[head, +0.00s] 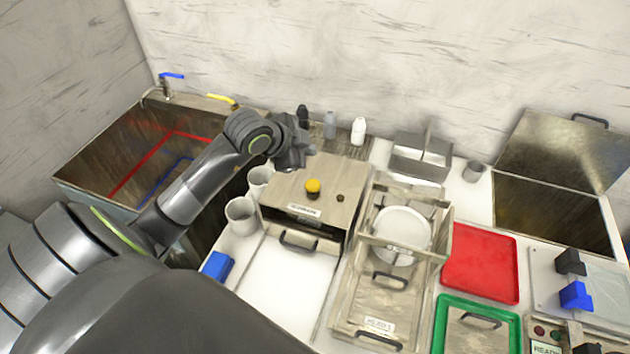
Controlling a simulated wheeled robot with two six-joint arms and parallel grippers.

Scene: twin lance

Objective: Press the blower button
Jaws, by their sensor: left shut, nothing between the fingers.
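A yellow round button (313,186) stands on top of a wooden-looking box (345,205) left of centre. The label on the box's front is too small to read surely, so I cannot confirm that this is the blower button. My left gripper (304,156) is shut and empty, behind and above the button at the far edge of the box, apart from the button. My right gripper is not in view.
White cups (241,215) stand left of the box, with a blue block (217,266) nearer. Bottles (358,130) stand behind. To the right are a rack with a white plate (402,232), a red tray (480,262) and a green-rimmed tray (441,325). A sink (105,185) is at left.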

